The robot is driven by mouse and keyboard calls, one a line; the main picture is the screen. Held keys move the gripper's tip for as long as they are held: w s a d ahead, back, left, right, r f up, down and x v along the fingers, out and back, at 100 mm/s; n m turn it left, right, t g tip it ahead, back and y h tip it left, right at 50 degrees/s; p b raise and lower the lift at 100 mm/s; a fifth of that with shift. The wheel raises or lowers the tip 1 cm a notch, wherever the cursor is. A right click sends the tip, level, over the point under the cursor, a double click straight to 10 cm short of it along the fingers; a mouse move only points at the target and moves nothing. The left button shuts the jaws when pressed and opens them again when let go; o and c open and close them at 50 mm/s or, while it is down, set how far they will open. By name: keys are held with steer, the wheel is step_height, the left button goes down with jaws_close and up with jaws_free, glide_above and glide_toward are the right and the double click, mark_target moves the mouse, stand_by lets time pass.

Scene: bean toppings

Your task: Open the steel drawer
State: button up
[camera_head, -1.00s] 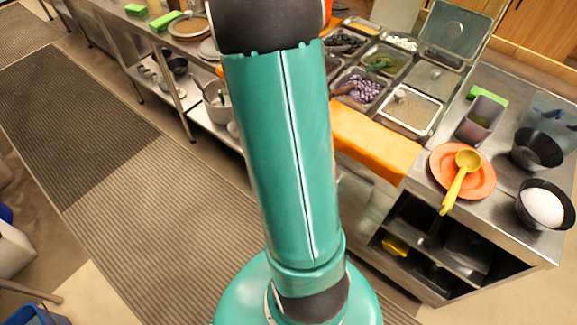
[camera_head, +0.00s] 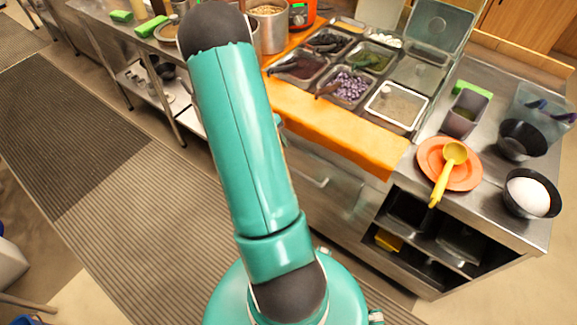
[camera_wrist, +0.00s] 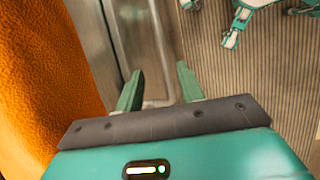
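The steel drawer (camera_head: 342,190) is in the counter front below the orange board in the head view, left of the open shelves. A pale bar handle (camera_head: 314,180) shows on it, and the drawer looks closed. In the wrist view, steel fronts (camera_wrist: 95,35) run down beside the orange board, with a brighter upright strip whose part I cannot tell. My gripper (camera_wrist: 158,80) has its two teal fingers apart, with steel and floor visible between them. It is close to the steel front; I cannot tell whether it touches. My arm hides most of the gripper in the head view.
The orange board (camera_head: 335,130) overhangs the counter front, close at left in the wrist view. Topping pans (camera_head: 345,87) stand behind it. An orange plate (camera_head: 463,180) with a yellow ladle (camera_head: 446,178) lies right. The striped floor mat (camera_head: 130,215) is clear.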

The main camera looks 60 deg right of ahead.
mark_target(293, 169)
steer(key=x, duration=1.1)
steer(key=shift+w, duration=0.1)
jaws_close()
